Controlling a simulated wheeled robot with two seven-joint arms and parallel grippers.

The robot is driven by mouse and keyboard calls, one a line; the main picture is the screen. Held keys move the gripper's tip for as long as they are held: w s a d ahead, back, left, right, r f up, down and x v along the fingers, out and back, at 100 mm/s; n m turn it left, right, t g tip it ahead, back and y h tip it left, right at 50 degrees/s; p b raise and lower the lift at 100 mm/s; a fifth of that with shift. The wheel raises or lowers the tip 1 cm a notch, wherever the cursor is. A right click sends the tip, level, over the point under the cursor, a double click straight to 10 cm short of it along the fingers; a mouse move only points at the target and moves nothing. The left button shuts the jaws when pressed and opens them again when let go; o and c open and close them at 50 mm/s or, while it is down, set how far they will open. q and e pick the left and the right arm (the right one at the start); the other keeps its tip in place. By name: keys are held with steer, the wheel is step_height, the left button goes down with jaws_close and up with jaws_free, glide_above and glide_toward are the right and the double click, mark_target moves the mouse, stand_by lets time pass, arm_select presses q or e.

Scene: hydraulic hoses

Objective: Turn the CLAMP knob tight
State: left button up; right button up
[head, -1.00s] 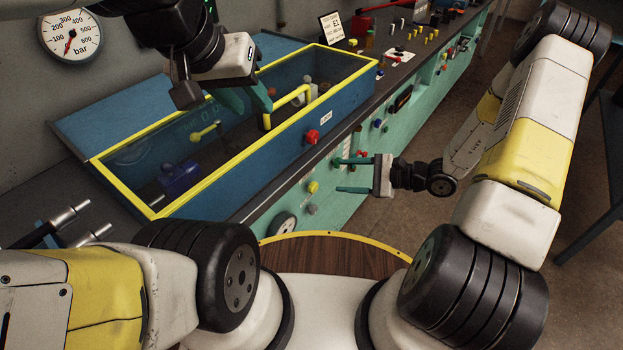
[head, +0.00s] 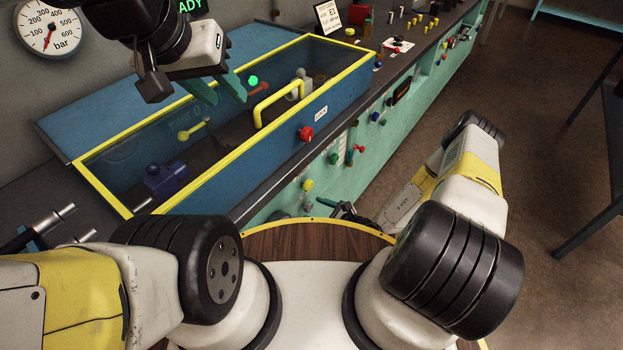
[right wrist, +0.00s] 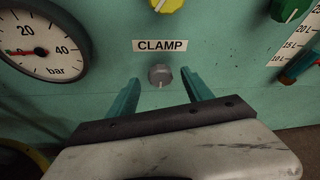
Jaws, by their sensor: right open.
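The CLAMP knob (right wrist: 160,76) is small, grey and ridged, below its CLAMP label (right wrist: 160,45) on the green panel. In the head view a grey knob (head: 308,205) shows low on the panel. My right gripper (right wrist: 160,84) is open, its green fingers left and right of the CLAMP knob with gaps on both sides. In the head view my right gripper (head: 343,208) is low by the panel, mostly hidden behind my arm. My left gripper (head: 222,90) hangs over the blue yellow-rimmed box, its two fingers apart with nothing visible between them.
A yellow knob (right wrist: 167,4) sits above the label, and a bar gauge (right wrist: 38,45) to its left. A green knob (right wrist: 290,8) and a level scale are at the right. The blue box (head: 270,135) with yellow handle (head: 278,100) stands on the bench.

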steer(key=shift+x, duration=1.3)
jaws_close()
